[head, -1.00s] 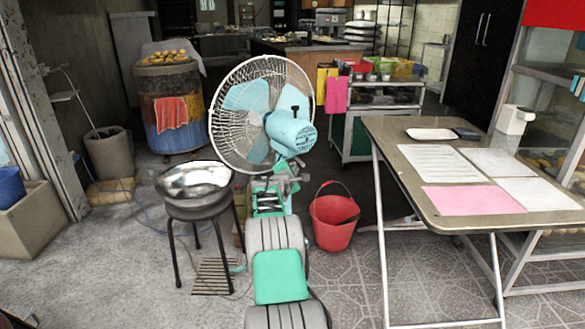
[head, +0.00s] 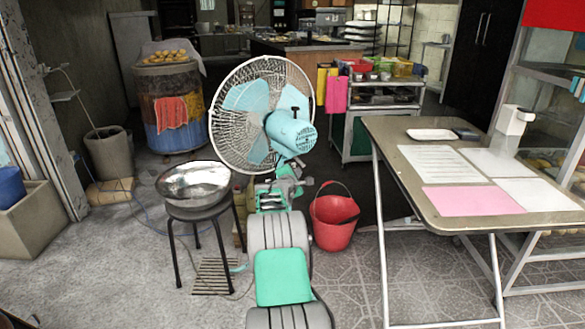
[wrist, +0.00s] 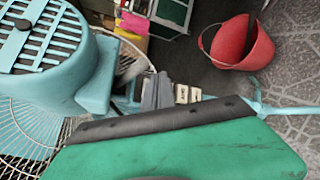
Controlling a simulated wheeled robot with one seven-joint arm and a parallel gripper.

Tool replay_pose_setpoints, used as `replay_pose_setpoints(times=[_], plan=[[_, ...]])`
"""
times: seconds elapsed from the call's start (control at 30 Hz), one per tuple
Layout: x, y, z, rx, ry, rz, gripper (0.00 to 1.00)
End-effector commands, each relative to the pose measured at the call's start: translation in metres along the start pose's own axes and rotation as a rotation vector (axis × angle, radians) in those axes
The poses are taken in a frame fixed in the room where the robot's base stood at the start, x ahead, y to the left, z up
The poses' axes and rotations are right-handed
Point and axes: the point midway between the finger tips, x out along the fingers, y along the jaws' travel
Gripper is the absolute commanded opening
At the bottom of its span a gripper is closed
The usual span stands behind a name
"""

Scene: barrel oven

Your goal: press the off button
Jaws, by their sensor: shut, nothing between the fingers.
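A pale blue pedestal fan (head: 290,130) stands in the middle of the head view, its motor housing towards me and its wire cage behind. In the wrist view the motor housing (wrist: 50,50) fills the upper left. Small whitish push buttons (wrist: 188,94) sit in a row on the fan's stand, with tiny marks I cannot read. I cannot tell which is the off button. My gripper (wrist: 157,92) is shut and empty, its grey fingertips just left of the visible buttons. It may hide others; contact cannot be told. In the head view my arm partly covers the stand.
A red bucket (head: 334,220) stands on the floor right of the fan. A metal bowl (head: 193,181) rests on a black stool (head: 200,213) to the left. A table (head: 410,160) with papers stands at the right. A barrel oven (head: 170,105) is behind left.

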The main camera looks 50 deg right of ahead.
Motion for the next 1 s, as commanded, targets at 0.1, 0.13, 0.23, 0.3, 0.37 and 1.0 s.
replay_pose_setpoints(times=[0.1,0.13,0.23,0.3,0.37,1.0], plan=[[-0.009,-0.004,0.008,0.001,-0.001,0.0,0.0],[-0.011,-0.006,0.01,0.001,-0.001,-0.001,0.0],[-0.018,-0.011,0.015,0.0,-0.002,-0.001,0.0],[-0.023,-0.015,0.019,0.0,-0.002,-0.002,0.0],[-0.027,-0.018,0.021,0.0,-0.001,-0.001,0.0],[-0.057,0.017,0.013,0.085,0.059,-0.015,0.0]])
